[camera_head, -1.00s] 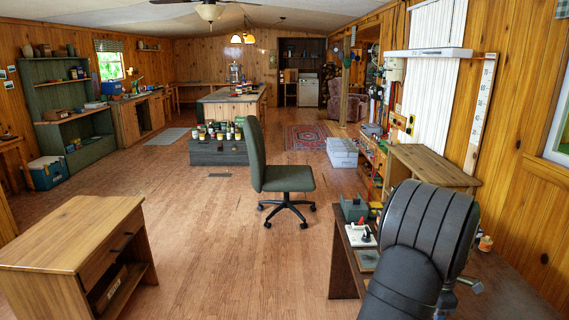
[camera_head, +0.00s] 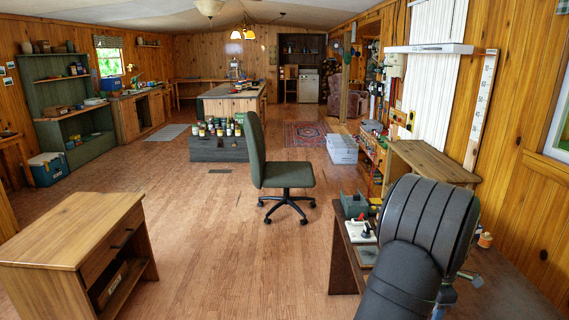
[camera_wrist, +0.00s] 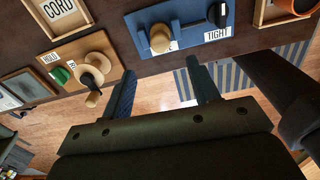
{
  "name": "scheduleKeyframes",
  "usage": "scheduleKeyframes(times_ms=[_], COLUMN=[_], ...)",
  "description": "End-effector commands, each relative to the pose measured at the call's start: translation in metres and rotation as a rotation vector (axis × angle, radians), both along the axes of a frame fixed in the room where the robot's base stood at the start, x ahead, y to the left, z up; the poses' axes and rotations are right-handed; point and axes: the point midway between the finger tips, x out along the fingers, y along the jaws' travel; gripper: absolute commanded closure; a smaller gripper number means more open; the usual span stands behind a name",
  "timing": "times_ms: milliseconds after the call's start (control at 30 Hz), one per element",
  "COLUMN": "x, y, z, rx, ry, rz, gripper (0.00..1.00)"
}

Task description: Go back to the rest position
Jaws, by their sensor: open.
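My gripper (camera_wrist: 160,68) shows in the wrist view with its two blue-grey fingers spread apart and nothing between them. Beyond the fingertips, on the dark bench (camera_wrist: 110,25), lies a blue board (camera_wrist: 193,28) with a round wooden knob, a black knob and a label reading "TIGHT". Left of it is a wooden board (camera_wrist: 66,50) with wooden knobs, a green piece and a label reading "HOLD". The fingers appear apart from both boards. In the head view my dark arm rises at the lower right and the gripper is hidden.
A tray labelled "CORD" (camera_wrist: 38,20) and an orange cup (camera_wrist: 303,5) also stand on the bench. In the head view, a green office chair (camera_head: 286,175) stands left of the bench (camera_head: 515,290). A wooden side table (camera_head: 75,230) is at lower left.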

Motion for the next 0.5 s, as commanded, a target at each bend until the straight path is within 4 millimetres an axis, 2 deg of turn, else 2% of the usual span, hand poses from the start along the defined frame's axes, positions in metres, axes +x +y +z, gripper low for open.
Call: scheduleKeyframes(times_ms=[200, 500], x=[0.0, 0.0], y=[0.0, 0.0], z=[0.017, 0.019], rx=[0.0, 0.001], ry=[0.0, 0.001], rz=[0.0, 0.0], gripper=[0.45, 0.45])
